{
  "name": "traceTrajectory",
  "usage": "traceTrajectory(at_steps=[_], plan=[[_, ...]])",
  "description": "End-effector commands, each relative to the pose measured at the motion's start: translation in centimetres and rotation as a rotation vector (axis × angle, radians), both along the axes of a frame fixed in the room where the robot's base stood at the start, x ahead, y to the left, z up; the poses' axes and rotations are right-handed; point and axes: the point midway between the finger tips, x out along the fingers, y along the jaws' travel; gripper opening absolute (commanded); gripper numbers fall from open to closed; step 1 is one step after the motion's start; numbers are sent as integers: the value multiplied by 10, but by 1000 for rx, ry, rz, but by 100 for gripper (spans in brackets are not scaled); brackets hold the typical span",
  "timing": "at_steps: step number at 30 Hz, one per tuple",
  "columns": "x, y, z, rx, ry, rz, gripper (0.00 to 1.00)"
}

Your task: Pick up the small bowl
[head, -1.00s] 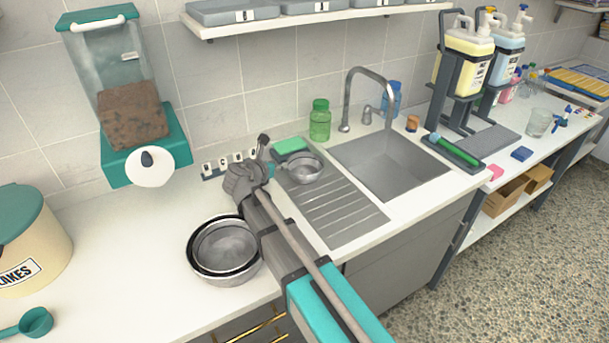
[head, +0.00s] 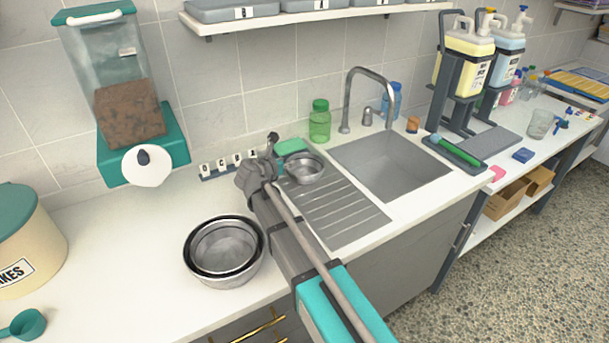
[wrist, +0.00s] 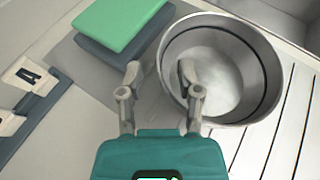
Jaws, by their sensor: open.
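The small steel bowl (head: 304,177) sits upright at the back left of the sink's ribbed drainboard. It also shows in the wrist view (wrist: 262,82), round and empty inside. My gripper (wrist: 158,75) is open with nothing held. In the wrist view its left finger is outside the bowl's left rim and its right finger appears over the bowl's inside, so the rim lies between them. I cannot tell whether either finger touches it. In the head view my gripper (head: 273,152) is beside the bowl's left side, its fingertips partly hidden.
A green sponge (wrist: 118,20) lies on a dark one behind the bowl. A lettered rack (head: 225,170) stands left. Larger nested metal bowls (head: 217,279) sit on the front counter. The sink basin (head: 390,165), tap (head: 385,82) and green bottle (head: 320,122) are to the right.

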Motion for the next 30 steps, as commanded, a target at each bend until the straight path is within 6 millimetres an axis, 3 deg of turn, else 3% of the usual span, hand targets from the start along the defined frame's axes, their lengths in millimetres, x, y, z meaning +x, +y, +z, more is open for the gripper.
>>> traceTrajectory(at_steps=[6, 22, 23, 30], plan=[[13, -5, -6, 0, 0, -1, 45], [12, -5, -6, 0, 0, 0, 45], [12, -5, -6, 0, 0, 0, 43], [12, -5, -6, 0, 0, 0, 0]])
